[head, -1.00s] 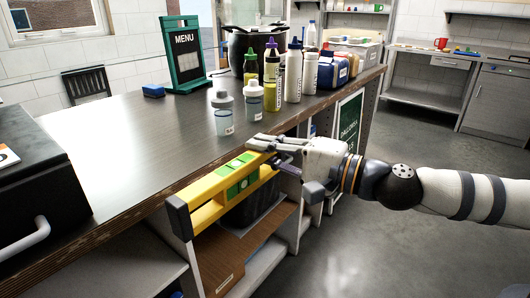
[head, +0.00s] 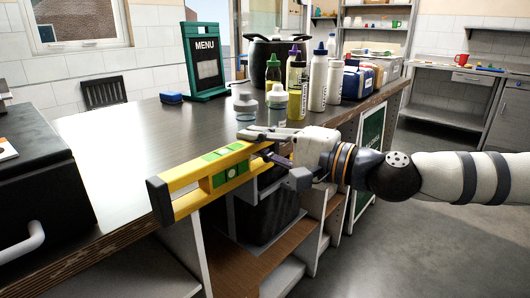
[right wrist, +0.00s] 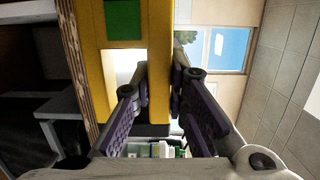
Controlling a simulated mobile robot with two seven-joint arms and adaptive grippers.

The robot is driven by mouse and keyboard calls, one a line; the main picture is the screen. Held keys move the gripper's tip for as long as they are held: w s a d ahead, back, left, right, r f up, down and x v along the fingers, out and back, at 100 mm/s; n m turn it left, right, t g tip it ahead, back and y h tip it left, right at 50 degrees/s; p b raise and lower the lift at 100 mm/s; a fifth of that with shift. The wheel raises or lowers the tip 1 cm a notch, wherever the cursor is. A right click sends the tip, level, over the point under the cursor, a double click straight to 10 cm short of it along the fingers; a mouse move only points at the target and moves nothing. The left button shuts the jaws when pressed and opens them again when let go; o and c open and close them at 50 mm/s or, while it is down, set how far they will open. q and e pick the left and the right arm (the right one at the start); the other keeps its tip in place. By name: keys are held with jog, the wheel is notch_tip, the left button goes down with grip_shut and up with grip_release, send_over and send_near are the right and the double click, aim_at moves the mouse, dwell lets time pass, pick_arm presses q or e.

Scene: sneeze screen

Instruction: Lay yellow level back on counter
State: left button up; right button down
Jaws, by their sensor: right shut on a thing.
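The yellow level (head: 205,179) has green vials and a dark end cap. In the head view it is at the front edge of the dark counter (head: 130,145), its capped end toward the lower left. My right gripper (head: 270,143) is shut on its right end. In the right wrist view the level (right wrist: 157,60) runs up from between the fingers (right wrist: 155,85). The counter edge is close on its left there. Whether the level touches the counter edge is unclear. My left gripper is not in view.
A blue sponge (head: 172,98) and a menu sign (head: 206,62) are farther back. A black box (head: 40,175) sits at left. The counter's middle is clear. Open shelves (head: 255,260) are below.

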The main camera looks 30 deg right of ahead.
jog(key=shift+w+d+b+x, duration=0.15)
jog(key=shift+b+x, duration=0.5)
jog(key=shift+x, duration=0.75)
jog(key=shift+d+b+x, duration=0.2)
jog(key=shift+b+x, duration=0.45)
jog(key=shift+x, duration=0.75)
jog(key=shift+w+d+b+x, duration=0.15)
jog(key=shift+b+x, duration=0.5)
jog(key=shift+x, duration=0.8)
jog(key=shift+w+d+b+x, duration=0.15)
jog(key=shift+b+x, duration=0.55)
jog(key=shift+x, duration=0.95)
jog(key=shift+w+d+b+x, duration=0.1)
jog(key=shift+d+b+x, duration=0.15)
jog(key=shift+b+x, duration=0.95)
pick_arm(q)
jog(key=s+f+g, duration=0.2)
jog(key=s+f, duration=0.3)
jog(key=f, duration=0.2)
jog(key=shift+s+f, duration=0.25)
pick_arm(e)
jog(key=shift+x, duration=1.3)
jog(key=shift+d+r, duration=0.1)
jog(key=shift+r, duration=0.1)
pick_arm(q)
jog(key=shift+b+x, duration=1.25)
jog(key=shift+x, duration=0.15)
pick_arm(e)
jog(key=shift+f, duration=2)
